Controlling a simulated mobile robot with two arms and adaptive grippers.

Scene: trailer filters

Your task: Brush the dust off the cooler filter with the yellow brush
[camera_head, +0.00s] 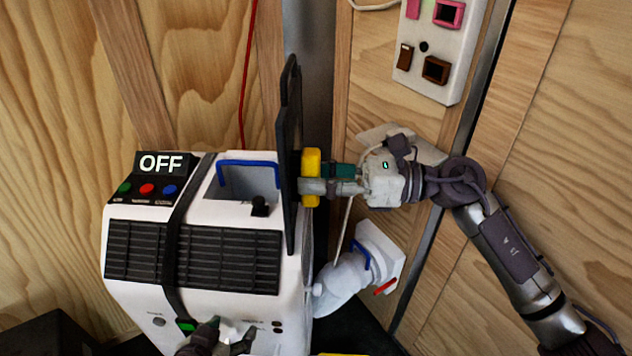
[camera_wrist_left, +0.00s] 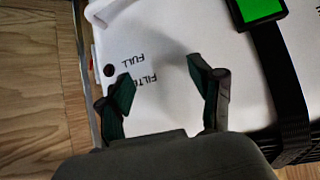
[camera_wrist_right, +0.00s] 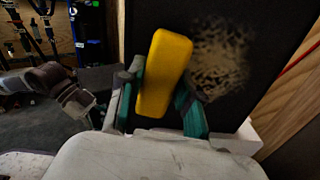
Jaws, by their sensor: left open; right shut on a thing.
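The white cooler (camera_head: 205,225) stands upright with a black strap around it and a panel reading OFF. The cooler filter (camera_head: 289,150) is a thin black panel standing upright at the cooler's right side, seen nearly edge-on. In the right wrist view its black face (camera_wrist_right: 225,110) carries a pale tan dust patch. My right gripper (camera_wrist_right: 158,90) is shut on the yellow brush (camera_wrist_right: 165,72), which is at the filter's face; contact with it is unclear. My left gripper (camera_wrist_left: 163,90) is open and empty, low in front of the cooler near the words FILTER FULL.
A blue-handled opening (camera_head: 247,180) is in the cooler's top. A white elbow duct (camera_head: 350,270) with a blue and a red handle is at its right. A white switch box (camera_head: 440,50) hangs on the wooden wall above my right arm.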

